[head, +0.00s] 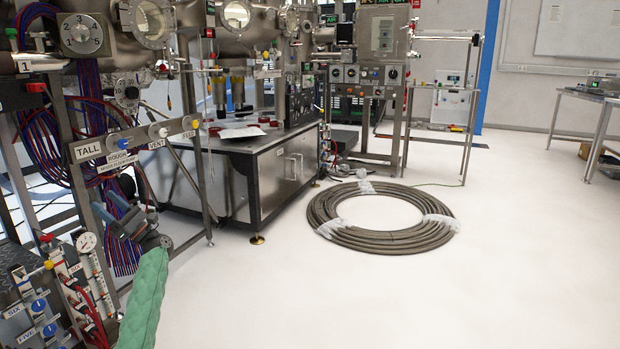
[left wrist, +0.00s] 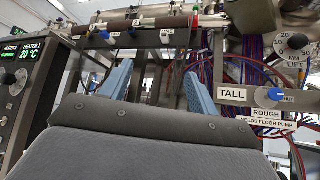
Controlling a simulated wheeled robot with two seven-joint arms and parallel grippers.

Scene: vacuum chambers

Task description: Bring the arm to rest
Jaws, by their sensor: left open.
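My left gripper (left wrist: 158,72) shows in the left wrist view, its two blue fingers spread well apart. Nothing is between them; behind the gap I see metal frame bars and pipes. The TALL valve panel (left wrist: 250,97), with its blue knob, is just right of the fingers; I cannot tell the distance. In the head view the same TALL panel (head: 87,152) is on the frame at the left. My right gripper is in neither view.
A hose coil (head: 330,216) lies on the white floor. A steel cabinet (head: 265,180) stands behind the frame at the left. Red and blue cables (head: 50,135) hang on the frame. A heater display (left wrist: 22,75) is at the left wrist view's left. The floor at front right is clear.

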